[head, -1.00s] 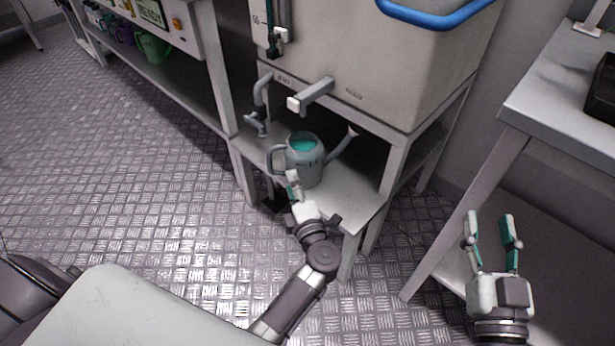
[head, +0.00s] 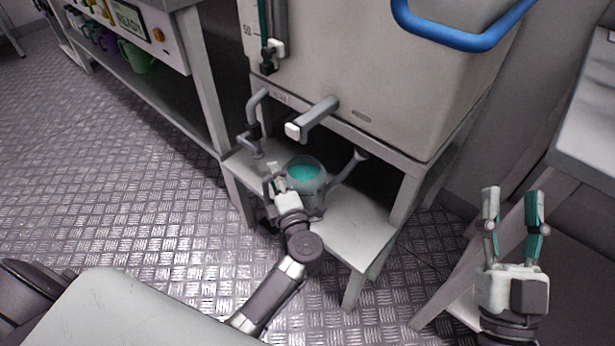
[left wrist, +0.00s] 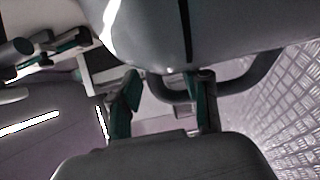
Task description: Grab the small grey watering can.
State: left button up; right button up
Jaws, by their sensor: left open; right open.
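The small grey watering can (head: 313,187) stands upright on the low grey shelf under the big tank, with teal liquid showing in its top. Its spout points right and its handle is on the left, largely hidden by my left gripper (head: 275,178). My left gripper is open at the handle side, close against the can. In the left wrist view the can's body (left wrist: 200,35) fills the top and the curved handle (left wrist: 262,78) passes by the right finger of my gripper (left wrist: 163,92); contact cannot be told. My right gripper (head: 513,193) is open and empty at the right.
The beige tank (head: 380,90) with a blue handle (head: 460,38) stands above the can, its tap (head: 313,118) sticking out over the shelf (head: 350,228). A shelf leg (head: 355,285) stands right of my left arm. Another table (head: 590,130) is at the right.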

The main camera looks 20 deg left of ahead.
pick_arm(q)
jog(key=shift+w+a+r, duration=0.1)
jog(key=shift+w+a, duration=0.1)
jog(key=shift+a, duration=0.05)
jog(key=shift+s+d+r, duration=0.1)
jog(key=shift+c, duration=0.5)
grip_shut()
jog(key=shift+r, duration=0.1)
